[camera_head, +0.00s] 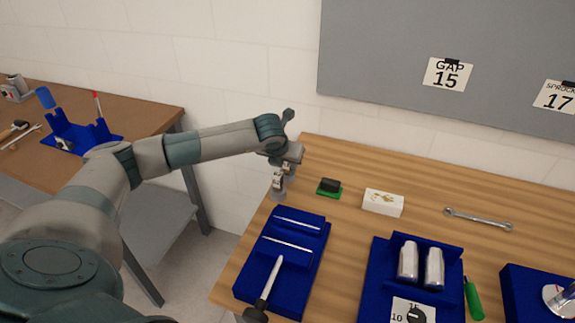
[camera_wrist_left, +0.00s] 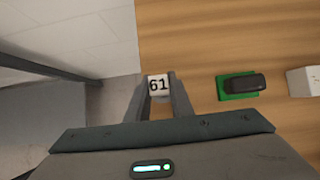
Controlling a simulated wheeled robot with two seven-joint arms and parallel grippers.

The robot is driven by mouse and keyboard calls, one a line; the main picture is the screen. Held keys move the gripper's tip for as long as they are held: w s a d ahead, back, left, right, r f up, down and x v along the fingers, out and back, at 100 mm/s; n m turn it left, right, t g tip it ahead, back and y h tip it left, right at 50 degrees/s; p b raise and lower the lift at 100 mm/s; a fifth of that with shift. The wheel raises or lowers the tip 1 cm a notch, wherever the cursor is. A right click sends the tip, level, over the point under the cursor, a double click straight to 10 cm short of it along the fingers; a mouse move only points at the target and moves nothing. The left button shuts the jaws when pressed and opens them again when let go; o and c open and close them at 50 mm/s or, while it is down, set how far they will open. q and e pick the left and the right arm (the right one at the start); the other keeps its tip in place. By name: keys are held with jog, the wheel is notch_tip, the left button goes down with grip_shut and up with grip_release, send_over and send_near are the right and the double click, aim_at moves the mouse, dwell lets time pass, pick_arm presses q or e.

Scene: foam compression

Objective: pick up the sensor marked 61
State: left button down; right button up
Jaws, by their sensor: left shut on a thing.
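The sensor marked 61 (camera_wrist_left: 159,86) is a small pale block with its dark number facing the camera in the left wrist view. My left gripper (camera_wrist_left: 159,98) is shut on it, with one finger on each side. In the head view my left gripper (camera_head: 279,186) points down at the left edge of the wooden table (camera_head: 350,250). The sensor is small there, between the fingertips, and I cannot tell whether it touches the table. My right gripper is not in view.
A black block on a green base (camera_head: 329,187) and a white box (camera_head: 383,202) lie right of the gripper. A wrench (camera_head: 478,219) lies farther right. A blue tray (camera_head: 247,283) and a blue holder with metal cylinders (camera_head: 371,285) stand in front. Wall is behind.

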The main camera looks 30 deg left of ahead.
pick_arm(q)
jog(key=shift+r, duration=0.1)
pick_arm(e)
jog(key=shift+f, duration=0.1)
